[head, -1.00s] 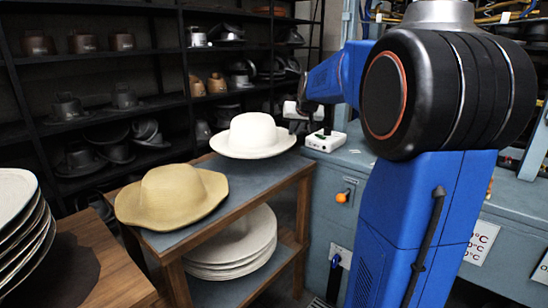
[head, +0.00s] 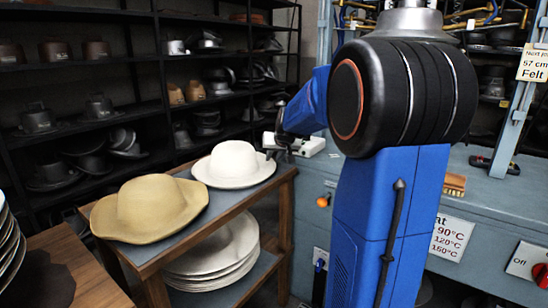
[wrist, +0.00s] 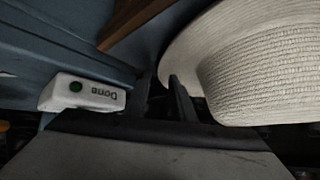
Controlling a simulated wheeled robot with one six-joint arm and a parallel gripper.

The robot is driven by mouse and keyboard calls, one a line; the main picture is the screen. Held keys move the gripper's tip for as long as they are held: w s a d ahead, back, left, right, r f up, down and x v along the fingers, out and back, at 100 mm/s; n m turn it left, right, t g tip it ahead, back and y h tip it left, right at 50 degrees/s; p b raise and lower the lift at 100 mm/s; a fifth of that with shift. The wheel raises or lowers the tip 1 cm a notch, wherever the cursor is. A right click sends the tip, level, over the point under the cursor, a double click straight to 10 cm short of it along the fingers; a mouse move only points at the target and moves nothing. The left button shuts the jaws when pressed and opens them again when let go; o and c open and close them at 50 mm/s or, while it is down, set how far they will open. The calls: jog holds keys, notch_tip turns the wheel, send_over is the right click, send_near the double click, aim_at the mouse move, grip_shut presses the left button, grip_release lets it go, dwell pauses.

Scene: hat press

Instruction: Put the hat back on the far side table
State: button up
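A white wide-brimmed hat (head: 235,162) sits upright at the far end of a wooden side table (head: 205,210) with a grey top. Its woven crown and brim also fill the right of the wrist view (wrist: 262,75). My gripper (head: 282,150) is at the right edge of the brim. In the wrist view the dark fingers (wrist: 165,98) are at the brim's edge, one overlapping it. Whether they are closed on the brim is too dark to tell. A tan hat (head: 150,208) rests on the near end of the same table.
White stacked hat blanks (head: 215,255) lie on the lower shelf. A white "Done" button box (head: 302,145) stands on the blue-grey bench (head: 490,215) to the right; it is close in the wrist view (wrist: 85,92).

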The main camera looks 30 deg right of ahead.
jog(key=shift+r, duration=0.1)
jog(key=v, duration=1.2)
jog(key=s+a+f+n+g+y, duration=0.1)
jog(key=s+a+f, duration=0.2)
jog(key=s+a, duration=0.45)
jog(key=s+a+f+n+g+y, duration=0.1)
jog(key=s+a+f+n, duration=0.15)
jog(key=s+a, duration=0.55)
jog(key=s+a+f+n+g, duration=0.1)
jog(key=s+a+f, duration=0.3)
jog(key=s, duration=0.4)
jog(key=s+a+f+n, duration=0.1)
jog(key=s+a+f, duration=0.3)
jog(key=s+f, duration=0.3)
jog(key=shift+s+a+f+g+y, duration=0.2)
jog(key=shift+s+a+g+y, duration=0.15)
jog(key=shift+s, duration=0.55)
